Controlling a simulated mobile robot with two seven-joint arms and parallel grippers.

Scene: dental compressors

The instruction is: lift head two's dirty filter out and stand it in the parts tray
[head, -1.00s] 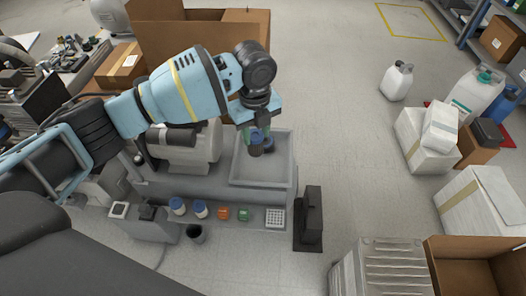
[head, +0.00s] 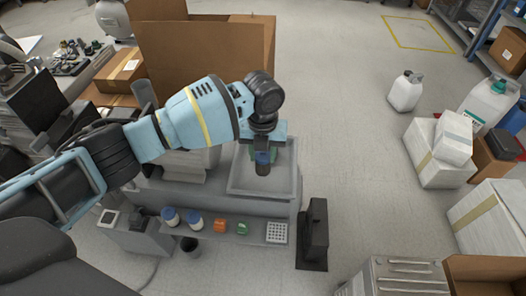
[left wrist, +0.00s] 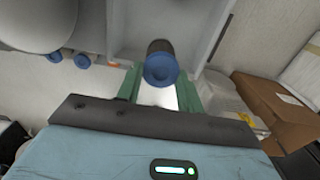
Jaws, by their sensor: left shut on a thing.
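My left gripper (head: 263,148) is over the grey parts tray (head: 262,193), pointing down. It is shut on the dirty filter (head: 262,168), a dark cylinder with a blue end cap. In the left wrist view the filter's blue cap (left wrist: 160,69) faces the camera between the green fingers (left wrist: 158,92), with the dark body beyond it. I cannot tell whether the filter's bottom touches the tray floor. The pale compressor body (head: 185,168) is left of the tray, partly hidden by my arm. My right gripper is not in view.
Along the front ledge stand two blue-capped jars (head: 171,217), an orange part (head: 219,226), a green part (head: 243,228) and a white perforated block (head: 277,232). A black upright object (head: 315,232) is right of them. A large cardboard box (head: 200,60) stands behind the tray.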

